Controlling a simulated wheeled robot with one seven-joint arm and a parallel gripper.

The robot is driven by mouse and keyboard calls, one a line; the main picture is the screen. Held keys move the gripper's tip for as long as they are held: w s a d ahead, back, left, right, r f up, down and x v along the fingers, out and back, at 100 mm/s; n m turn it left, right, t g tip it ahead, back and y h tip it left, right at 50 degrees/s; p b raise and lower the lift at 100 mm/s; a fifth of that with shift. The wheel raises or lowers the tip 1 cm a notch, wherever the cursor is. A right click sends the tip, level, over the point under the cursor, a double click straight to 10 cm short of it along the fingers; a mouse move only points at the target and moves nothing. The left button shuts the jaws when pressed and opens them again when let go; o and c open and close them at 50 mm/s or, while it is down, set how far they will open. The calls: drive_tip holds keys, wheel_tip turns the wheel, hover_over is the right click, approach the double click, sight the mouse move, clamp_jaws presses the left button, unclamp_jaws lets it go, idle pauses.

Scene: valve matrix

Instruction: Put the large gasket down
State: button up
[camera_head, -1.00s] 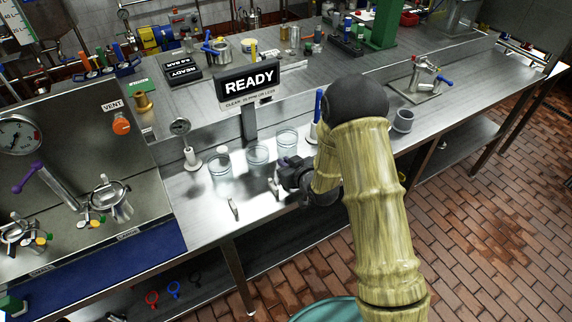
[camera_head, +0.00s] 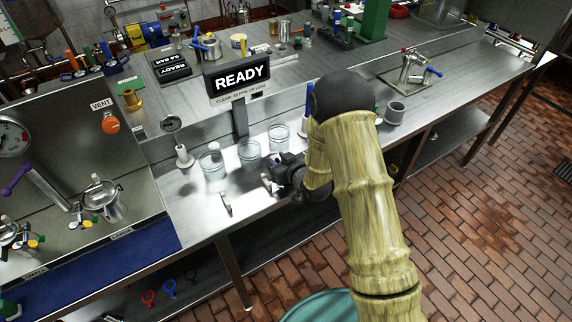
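My gripper (camera_head: 272,180) is low over the steel bench, just in front of the clear glass beakers (camera_head: 249,154). It is small and dark here, and my forearm covers part of the wrist. I cannot make out its fingers clearly or tell whether they hold anything. No large gasket can be clearly identified. A small pale piece (camera_head: 267,184) shows at the gripper's tip; I cannot tell whether it is held or stands on the bench. A similar small pale upright piece (camera_head: 226,204) stands on the bench to the left, apart from the gripper.
A READY sign (camera_head: 240,80) stands behind the beakers. A white stand (camera_head: 184,157) is left of them and a grey cup (camera_head: 395,113) is right of my arm. Red (camera_head: 149,298) and blue (camera_head: 169,289) rings lie below the bench. Bare bench lies along the front edge.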

drive_tip(key=shift+s+d+r, duration=0.15)
drive_tip(key=shift+s+d, duration=0.1)
drive_tip(key=shift+s, duration=0.05)
drive_tip(key=b+v, duration=0.2)
drive_tip(key=v, duration=0.9)
drive_tip(key=shift+d, duration=0.1)
